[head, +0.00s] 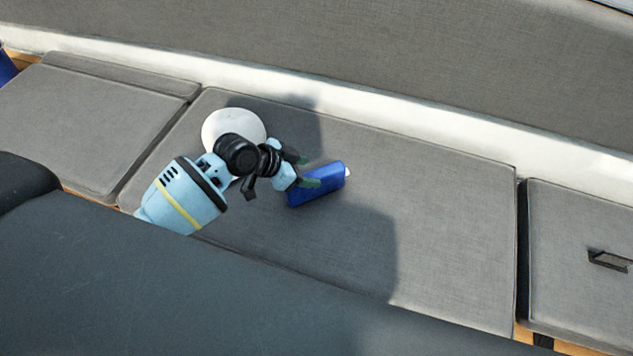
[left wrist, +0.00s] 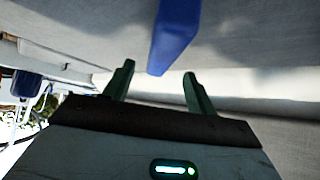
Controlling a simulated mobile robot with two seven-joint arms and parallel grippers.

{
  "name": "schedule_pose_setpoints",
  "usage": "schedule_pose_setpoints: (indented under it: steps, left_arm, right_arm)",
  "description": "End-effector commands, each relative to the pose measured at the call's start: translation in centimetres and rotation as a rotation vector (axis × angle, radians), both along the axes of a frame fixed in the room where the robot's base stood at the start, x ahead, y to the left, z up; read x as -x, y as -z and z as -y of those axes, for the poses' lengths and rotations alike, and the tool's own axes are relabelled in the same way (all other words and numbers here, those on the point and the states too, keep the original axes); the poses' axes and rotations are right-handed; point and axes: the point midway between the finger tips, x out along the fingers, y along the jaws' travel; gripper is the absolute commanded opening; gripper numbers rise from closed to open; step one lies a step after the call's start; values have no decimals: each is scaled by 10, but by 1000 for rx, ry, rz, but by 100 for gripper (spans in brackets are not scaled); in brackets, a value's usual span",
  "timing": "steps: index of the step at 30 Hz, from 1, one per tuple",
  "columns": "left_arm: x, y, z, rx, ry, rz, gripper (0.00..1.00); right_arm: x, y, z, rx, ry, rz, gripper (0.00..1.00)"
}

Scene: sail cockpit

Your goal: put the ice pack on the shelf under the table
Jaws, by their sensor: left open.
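A blue ice pack (head: 318,184) lies on the grey bench cushion (head: 440,220) in the head view. My left gripper (head: 306,171) is right at its left end, with its green fingers apart. In the left wrist view, the ice pack (left wrist: 174,38) shows beyond and between the two open fingers (left wrist: 157,84); I cannot tell whether they touch it. The gripper is not closed on it. My right gripper is not in view. The table's shelf cannot be made out in these frames.
A white round object (head: 233,126) lies on the cushion behind my left gripper. A dark grey surface (head: 180,290) fills the lower left foreground. A neighbouring cushion (head: 580,260) has a dark handle. The cushion right of the ice pack is clear.

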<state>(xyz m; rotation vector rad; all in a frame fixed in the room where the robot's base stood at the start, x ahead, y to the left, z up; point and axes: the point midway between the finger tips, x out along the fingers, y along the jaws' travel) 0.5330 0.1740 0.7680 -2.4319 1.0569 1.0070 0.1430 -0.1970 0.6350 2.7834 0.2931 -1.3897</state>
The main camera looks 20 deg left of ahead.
Motion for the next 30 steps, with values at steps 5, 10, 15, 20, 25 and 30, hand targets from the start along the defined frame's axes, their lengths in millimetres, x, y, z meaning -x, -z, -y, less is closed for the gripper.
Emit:
schedule_pose_setpoints:
  steps: [5, 10, 15, 20, 25, 30]
  left_arm:
    - [-6, 9, 6, -2, 0, 0, 56]
    - [-9, 15, 10, 1, -1, 0, 56]
    - [-17, 35, 20, 2, 0, -2, 56]
    - [-25, 47, 28, 1, 1, -2, 56]
    - [-28, 49, 30, -1, 1, 1, 56]
    - [-28, 49, 30, -1, 1, 1, 54]
  right_arm:
    - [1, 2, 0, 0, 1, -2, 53]
    - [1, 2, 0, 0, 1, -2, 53]
    - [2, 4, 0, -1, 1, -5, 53]
    - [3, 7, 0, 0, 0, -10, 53]
    - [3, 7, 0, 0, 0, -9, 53]
    - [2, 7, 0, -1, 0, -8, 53]
